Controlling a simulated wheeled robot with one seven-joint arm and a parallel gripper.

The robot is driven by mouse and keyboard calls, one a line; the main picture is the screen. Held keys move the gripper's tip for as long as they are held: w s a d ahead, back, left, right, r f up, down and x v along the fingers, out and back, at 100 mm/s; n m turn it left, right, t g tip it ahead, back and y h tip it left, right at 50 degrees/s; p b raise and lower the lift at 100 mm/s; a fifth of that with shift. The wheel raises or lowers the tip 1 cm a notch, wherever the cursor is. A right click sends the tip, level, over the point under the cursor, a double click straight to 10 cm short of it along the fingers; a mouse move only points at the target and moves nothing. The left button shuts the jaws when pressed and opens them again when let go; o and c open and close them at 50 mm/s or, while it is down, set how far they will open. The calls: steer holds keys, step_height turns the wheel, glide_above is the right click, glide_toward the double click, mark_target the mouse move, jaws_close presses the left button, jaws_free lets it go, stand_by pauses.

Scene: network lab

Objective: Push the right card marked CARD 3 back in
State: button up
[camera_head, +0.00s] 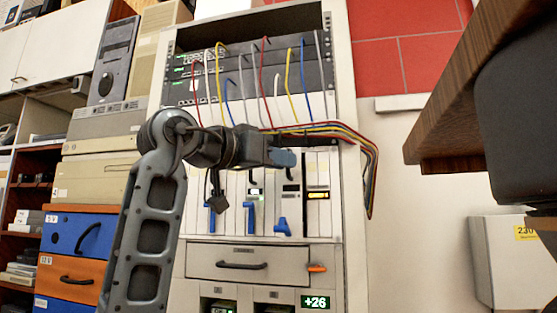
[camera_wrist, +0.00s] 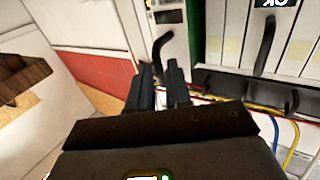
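A row of upright pale cards fills the rack slots in the head view; no CARD 3 lettering is readable. The right card with a dark display (camera_head: 290,189) has a blue lever (camera_head: 282,227) standing at a different angle from the levers left of it. In the wrist view a card (camera_wrist: 173,32) with a small display and black handle (camera_wrist: 159,47) stands proud of its neighbours, beyond my fingertips. My gripper (camera_head: 285,158) is in front of the card tops; in the wrist view (camera_wrist: 160,80) its fingers are apart, the handle's end lining up between them. Contact cannot be told.
Colored cables (camera_head: 330,128) run across the rack above the cards and hang at its right side. A drawer (camera_head: 265,264) is below the cards. A wooden tabletop (camera_head: 450,110) juts in at the right. Colored drawers (camera_head: 75,230) stand at the left.

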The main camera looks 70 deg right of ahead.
jaws_close()
stand_by(1.0)
